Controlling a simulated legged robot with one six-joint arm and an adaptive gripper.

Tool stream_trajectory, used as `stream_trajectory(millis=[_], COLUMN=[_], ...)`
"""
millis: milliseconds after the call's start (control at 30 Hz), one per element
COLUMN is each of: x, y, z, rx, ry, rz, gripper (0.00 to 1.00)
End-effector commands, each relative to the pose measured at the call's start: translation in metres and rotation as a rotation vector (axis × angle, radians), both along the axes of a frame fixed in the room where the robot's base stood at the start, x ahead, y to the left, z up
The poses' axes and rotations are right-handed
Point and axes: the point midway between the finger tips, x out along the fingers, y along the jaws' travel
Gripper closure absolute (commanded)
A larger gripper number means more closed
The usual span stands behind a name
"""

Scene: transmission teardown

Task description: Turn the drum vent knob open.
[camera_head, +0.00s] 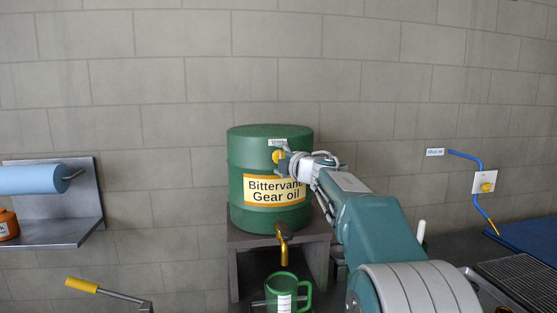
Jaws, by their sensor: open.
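The green drum (245,155) labelled "Bittervane Gear oil" stands upright on a grey stand. The yellow vent knob (277,156) sits on the drum's upper front, below a small white label (277,142). My gripper (283,156) is at the end of my arm, reaching in from the right, right at the knob. Its fingers are small and partly hidden by my wrist, so I cannot tell whether they touch the knob or only flank it.
A brass tap (283,245) comes out below the drum, above a green jug (284,293). A metal shelf (75,230) with a blue roll (30,181) is at left. A yellow-handled lever (82,285) is lower left. A blue hose (478,160) hangs at right.

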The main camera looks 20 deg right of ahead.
Motion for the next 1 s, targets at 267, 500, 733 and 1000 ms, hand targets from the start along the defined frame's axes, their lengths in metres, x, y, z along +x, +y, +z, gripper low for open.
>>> stream_trajectory(millis=[267, 500, 733, 1000], x=[-0.019, -0.067, -0.105, -0.117], y=[-0.004, -0.013, -0.021, -0.022], z=[0.002, 0.002, 0.000, 0.000], rx=[0.001, -0.001, 0.000, 0.000], ry=[-0.002, -0.002, 0.000, 0.001], rz=[-0.002, -0.003, -0.002, 0.000], gripper=[0.13, 0.13, 0.13, 0.13])
